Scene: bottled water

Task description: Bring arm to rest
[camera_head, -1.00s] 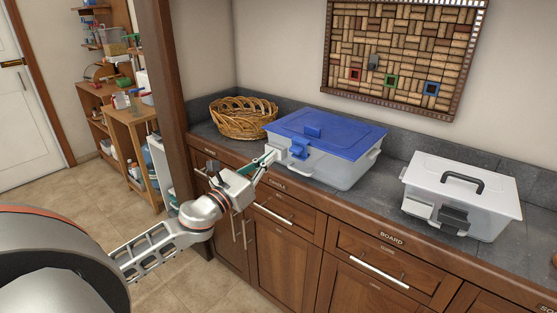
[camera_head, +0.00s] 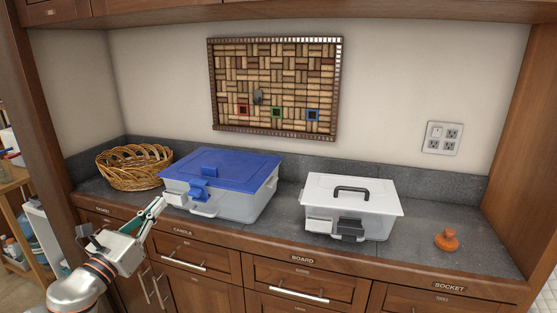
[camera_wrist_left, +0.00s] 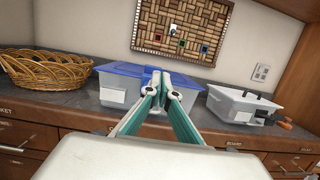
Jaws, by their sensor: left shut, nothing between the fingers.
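My left gripper (camera_head: 158,204) comes in from the lower left of the head view. It is shut and empty, its fingertips together in front of the left front corner of the blue-lidded box (camera_head: 229,198). In the left wrist view the shut fingers (camera_wrist_left: 162,80) overlap the front of that box (camera_wrist_left: 112,92); I cannot tell if they touch it. The box is grey with its blue lid on and a blue latch at the front. My right gripper does not show in either view.
A wicker basket (camera_head: 133,168) stands left on the dark counter (camera_head: 275,232). A white-lidded box (camera_head: 349,207) with a black handle stands right of the blue-lidded one. An orange stopper-like object (camera_head: 447,240) is farther right. Wooden drawers (camera_head: 297,280) are below; a cork board (camera_head: 275,90) hangs above.

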